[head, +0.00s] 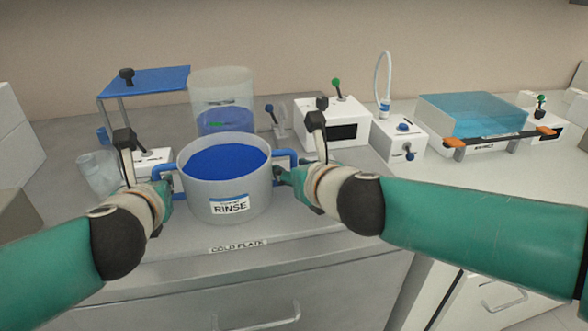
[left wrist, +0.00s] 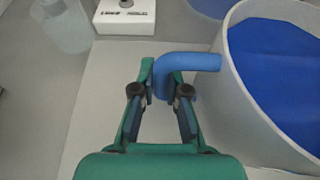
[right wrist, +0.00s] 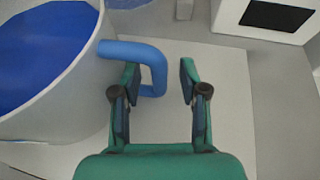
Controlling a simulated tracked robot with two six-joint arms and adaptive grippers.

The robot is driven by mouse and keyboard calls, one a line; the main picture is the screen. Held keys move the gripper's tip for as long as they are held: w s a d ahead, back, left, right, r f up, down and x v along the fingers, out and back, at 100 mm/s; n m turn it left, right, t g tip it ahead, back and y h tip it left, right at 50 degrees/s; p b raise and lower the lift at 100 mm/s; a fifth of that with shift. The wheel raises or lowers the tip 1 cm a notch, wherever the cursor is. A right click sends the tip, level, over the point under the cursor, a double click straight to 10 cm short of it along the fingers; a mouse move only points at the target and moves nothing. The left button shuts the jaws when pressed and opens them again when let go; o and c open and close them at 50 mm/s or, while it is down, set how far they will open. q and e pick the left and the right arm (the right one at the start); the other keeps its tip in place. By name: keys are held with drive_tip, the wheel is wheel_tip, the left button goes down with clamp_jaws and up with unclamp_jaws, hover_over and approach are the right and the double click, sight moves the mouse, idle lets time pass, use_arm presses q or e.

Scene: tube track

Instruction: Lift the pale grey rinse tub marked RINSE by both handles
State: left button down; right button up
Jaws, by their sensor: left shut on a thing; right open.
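The pale grey rinse tub (head: 226,186) has a RINSE label on its front and blue content inside. It stands upright on the cold plate, and its wall shows in the left wrist view (left wrist: 246,100) and right wrist view (right wrist: 62,98). My left gripper (left wrist: 162,80) is shut on the left blue handle (left wrist: 195,61). My right gripper (right wrist: 158,82) is open, with the outer bar of the right blue handle (right wrist: 130,50) between its fingers, nearer the left finger. A clear gap shows to the right finger.
The cold plate (head: 290,222) lies under the tub. Behind stand a clear cylinder (head: 222,90), a blue-topped stand (head: 150,80) and a white box with a dark window (head: 330,122). A translucent jar (head: 98,172) is left of my left gripper.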

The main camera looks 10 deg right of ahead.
clamp_jaws()
idle(1.2)
